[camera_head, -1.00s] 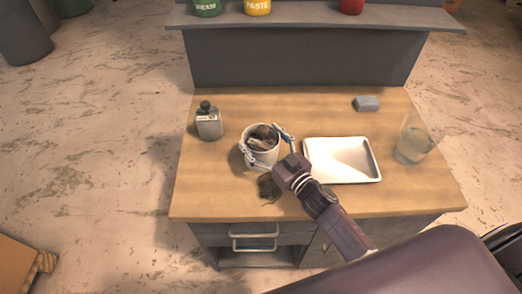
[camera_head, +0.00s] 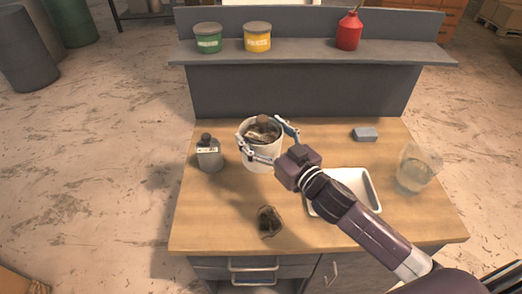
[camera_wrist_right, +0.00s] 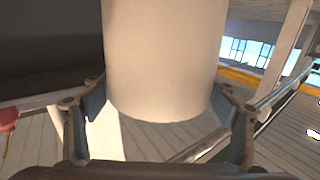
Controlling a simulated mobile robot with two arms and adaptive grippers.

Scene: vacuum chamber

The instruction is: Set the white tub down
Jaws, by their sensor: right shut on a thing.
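The white tub (camera_head: 256,147), with dark brown crumpled pieces inside, is upright between the fingers of my right gripper (camera_head: 266,140). The gripper is shut on it, with one finger on each side. In the right wrist view the tub's pale wall (camera_wrist_right: 165,60) fills the middle, and its lower edge shows between the fingers (camera_wrist_right: 160,120). It appears to be held above the wooden bench top (camera_head: 215,225); the exact gap cannot be told. My left gripper is not in view.
A grey bottle (camera_head: 209,156) stands close left of the tub. A dark lump (camera_head: 268,222) lies in front. A white tray (camera_head: 371,188), partly behind my arm, a clear beaker (camera_head: 415,170) and a blue-grey block (camera_head: 365,134) are at right. The shelf (camera_head: 310,52) behind holds cans.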

